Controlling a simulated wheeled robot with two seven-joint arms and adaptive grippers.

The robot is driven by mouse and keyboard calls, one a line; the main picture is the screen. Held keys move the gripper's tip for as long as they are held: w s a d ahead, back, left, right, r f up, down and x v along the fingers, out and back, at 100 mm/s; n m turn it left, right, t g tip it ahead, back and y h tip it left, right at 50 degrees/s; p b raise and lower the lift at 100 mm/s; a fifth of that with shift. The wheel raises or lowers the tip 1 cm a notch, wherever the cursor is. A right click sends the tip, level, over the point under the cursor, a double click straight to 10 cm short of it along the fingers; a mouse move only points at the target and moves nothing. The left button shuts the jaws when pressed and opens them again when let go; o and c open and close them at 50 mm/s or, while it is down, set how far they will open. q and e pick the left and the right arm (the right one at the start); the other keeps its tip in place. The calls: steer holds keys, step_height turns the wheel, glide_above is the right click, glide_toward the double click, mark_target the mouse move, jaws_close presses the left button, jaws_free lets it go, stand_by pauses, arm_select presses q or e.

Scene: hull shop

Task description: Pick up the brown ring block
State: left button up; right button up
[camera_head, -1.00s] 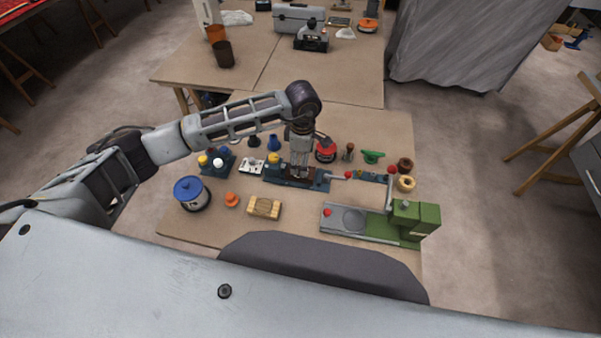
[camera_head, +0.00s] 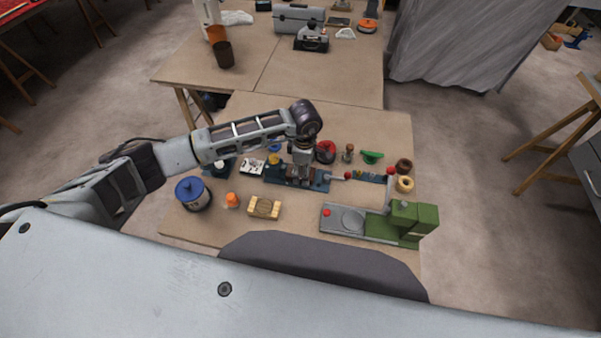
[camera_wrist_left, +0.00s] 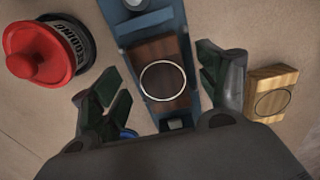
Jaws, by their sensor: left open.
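The brown ring block (camera_wrist_left: 161,72) is dark brown with a pale ring on its top face, and it sits in a blue vise-like fixture (camera_wrist_left: 155,20) in the left wrist view. My left gripper (camera_wrist_left: 157,88) is open above the block, its two green-grey fingers on either side and apart from it. In the head view my left gripper (camera_head: 300,168) is over the blue fixture (camera_head: 316,184) and hides most of the block. My right gripper is not in view.
A lighter wooden ring block (camera_wrist_left: 271,93) lies close beside one finger. A red-lidded container (camera_wrist_left: 42,53) stands on the other side. In the head view, a blue-lidded pot (camera_head: 193,194), an orange piece (camera_head: 232,200) and a green machine (camera_head: 412,222) stand nearby.

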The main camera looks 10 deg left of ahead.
arm_select(q)
steer(key=shift+f, duration=0.85)
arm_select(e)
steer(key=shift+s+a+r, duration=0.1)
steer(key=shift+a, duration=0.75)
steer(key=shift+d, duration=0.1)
